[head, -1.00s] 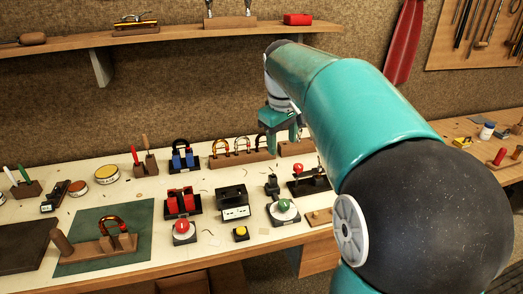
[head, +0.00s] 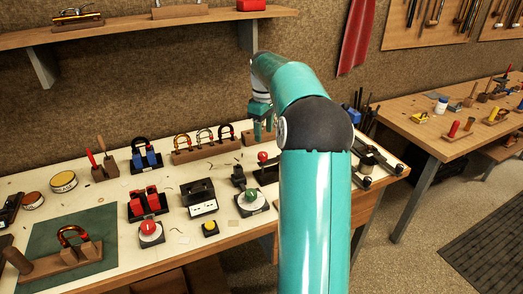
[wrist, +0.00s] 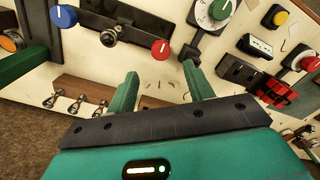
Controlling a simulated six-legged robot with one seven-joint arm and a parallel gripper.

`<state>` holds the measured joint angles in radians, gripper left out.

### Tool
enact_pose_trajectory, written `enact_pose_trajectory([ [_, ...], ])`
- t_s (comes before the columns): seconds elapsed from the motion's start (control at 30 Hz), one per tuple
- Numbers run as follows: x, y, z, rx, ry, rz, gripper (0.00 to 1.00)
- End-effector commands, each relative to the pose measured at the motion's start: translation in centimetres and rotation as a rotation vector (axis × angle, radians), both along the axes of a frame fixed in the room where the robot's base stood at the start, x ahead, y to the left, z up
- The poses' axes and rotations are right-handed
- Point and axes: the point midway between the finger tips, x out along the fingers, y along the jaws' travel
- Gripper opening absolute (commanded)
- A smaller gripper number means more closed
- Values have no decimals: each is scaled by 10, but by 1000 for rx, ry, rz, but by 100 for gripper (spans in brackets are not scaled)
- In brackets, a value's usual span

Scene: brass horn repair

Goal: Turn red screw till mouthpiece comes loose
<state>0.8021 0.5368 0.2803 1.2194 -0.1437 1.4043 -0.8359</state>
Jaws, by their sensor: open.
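The red screw (wrist: 159,48) is a round red knob at one end of a black bar-shaped holder (wrist: 84,29) in the wrist view. A small shiny round part, likely the mouthpiece (wrist: 108,37), sits at the middle of the holder. A blue knob (wrist: 63,16) is at its other end. In the head view the red screw (head: 263,157) shows beside my arm, which hides much of the holder. My gripper (wrist: 160,69) is open and empty. Its fingers are apart from the red screw, above the bench. In the head view my gripper (head: 263,130) is above the bench's back part.
A green dial (head: 250,196) stands close to the holder. A rack of horn crooks (head: 205,150) is at the back. A red knob box (head: 150,230), yellow button (head: 210,228) and red clamps (head: 149,205) stand to the left. A second bench (head: 440,130) is at the right.

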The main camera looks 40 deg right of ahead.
Motion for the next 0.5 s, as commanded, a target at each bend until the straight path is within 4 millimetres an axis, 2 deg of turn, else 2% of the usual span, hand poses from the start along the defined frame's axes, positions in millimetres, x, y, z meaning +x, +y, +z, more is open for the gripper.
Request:
enact_pose_trajectory([
  [0.1,0,1,-25,1,3,2,52],
  [0.3,3,2,-62,2,2,2,52],
  [0.5,5,2,-81,0,0,4,52],
])
